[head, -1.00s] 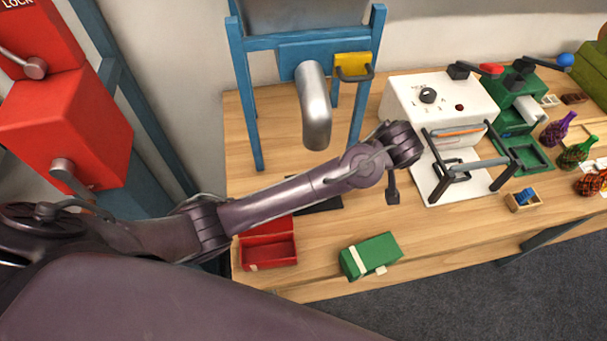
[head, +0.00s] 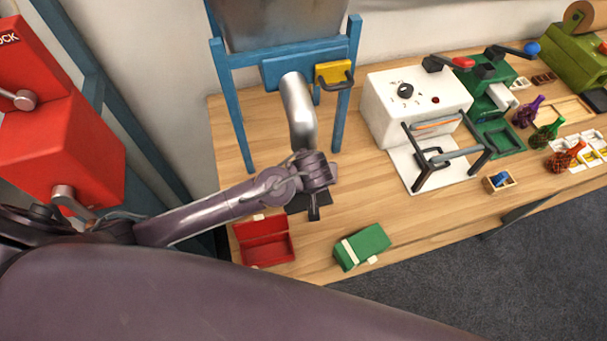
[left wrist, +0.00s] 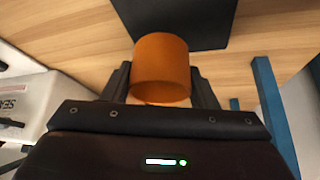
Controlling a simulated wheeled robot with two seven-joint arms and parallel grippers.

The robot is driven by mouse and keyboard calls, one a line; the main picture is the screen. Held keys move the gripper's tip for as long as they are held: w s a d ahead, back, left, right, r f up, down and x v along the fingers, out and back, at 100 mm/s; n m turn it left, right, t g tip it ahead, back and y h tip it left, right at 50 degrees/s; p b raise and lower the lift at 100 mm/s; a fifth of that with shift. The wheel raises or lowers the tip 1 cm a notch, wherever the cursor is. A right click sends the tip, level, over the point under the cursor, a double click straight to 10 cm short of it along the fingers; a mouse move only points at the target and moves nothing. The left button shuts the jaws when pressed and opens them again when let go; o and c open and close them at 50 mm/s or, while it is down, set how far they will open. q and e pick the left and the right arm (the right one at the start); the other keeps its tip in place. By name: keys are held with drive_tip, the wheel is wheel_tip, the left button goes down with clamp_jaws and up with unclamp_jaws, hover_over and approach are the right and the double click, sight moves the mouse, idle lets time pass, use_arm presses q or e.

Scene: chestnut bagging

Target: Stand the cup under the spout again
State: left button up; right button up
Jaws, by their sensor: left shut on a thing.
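My left gripper (head: 314,212) hangs just below the silver spout (head: 298,112), over or beside a dark plate (head: 323,204) on the wooden table. In the left wrist view my left gripper (left wrist: 162,88) is shut on an orange cup (left wrist: 161,68). The cup sits between the two dark fingers, near the dark plate (left wrist: 175,18). Whether the cup touches the plate is not clear. The cup is hidden in the head view. My right gripper is not in view.
A blue frame (head: 228,110) with a yellow handle block (head: 333,73) stands around the spout. An open red box (head: 264,242) and a green box (head: 361,247) lie near the front edge. A white sealing machine (head: 415,108) stands to the right.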

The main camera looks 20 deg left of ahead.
use_arm(q)
drive_tip(key=shift+s+a, duration=0.25)
drive_tip(key=shift+a, duration=0.1)
drive_tip(key=shift+s+a+r, duration=0.1)
drive_tip(key=shift+s+a, duration=0.1)
drive_tip(key=shift+a, duration=0.1)
wheel_tip(320, 180, down, 3)
drive_tip(key=shift+a+f+p, duration=0.1)
drive_tip(key=shift+a+p, duration=0.05)
drive_tip(key=shift+p, duration=0.6)
drive_tip(key=shift+f, duration=0.25)
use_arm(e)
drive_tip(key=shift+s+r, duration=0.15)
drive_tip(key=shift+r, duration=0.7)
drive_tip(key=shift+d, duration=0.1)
use_arm(q)
drive_tip(key=shift+s+f, duration=0.1)
drive_tip(key=shift+f, duration=0.1)
drive_tip(key=o, duration=1.4)
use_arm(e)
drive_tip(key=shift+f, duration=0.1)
